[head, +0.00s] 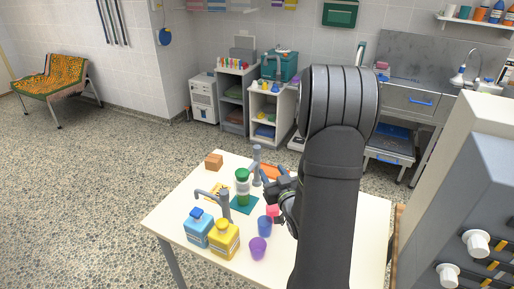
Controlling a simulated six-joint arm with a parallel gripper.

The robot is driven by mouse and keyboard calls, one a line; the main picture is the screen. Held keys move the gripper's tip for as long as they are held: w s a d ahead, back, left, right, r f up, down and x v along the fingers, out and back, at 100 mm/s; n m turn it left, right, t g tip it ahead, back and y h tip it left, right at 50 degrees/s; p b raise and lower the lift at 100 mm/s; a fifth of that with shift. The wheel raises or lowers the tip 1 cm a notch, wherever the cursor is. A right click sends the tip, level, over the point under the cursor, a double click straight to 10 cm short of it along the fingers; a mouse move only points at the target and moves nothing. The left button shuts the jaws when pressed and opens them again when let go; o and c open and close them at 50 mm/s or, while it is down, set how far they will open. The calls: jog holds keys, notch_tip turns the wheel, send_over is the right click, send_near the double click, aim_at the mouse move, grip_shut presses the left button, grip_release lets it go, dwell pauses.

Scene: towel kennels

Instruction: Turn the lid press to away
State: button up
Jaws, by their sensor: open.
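Two grey posts with bent arms stand on the white table (179,215). One post (226,206) is at the front, behind the blue and yellow bottles; the other post (255,165) is farther back. I cannot tell for sure which is the lid press, or which way its arm is set. A green-capped jar (242,188) stands upright between them on a teal mat (245,207). My gripper (268,180) is open, just right of the jar and close to the back post. My arm hides the table's right middle, and contact is too small to tell.
A blue bottle (198,229) and a yellow bottle (224,240) stand at the front. A purple cup (258,248), a blue cup (265,226) and a pink piece (273,211) are near my arm. A grey cabinet (470,200) stands right.

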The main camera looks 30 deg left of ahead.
aim_at(258, 149)
jog(key=x, duration=1.5)
jog(key=shift+w+a, duration=0.15)
grip_shut()
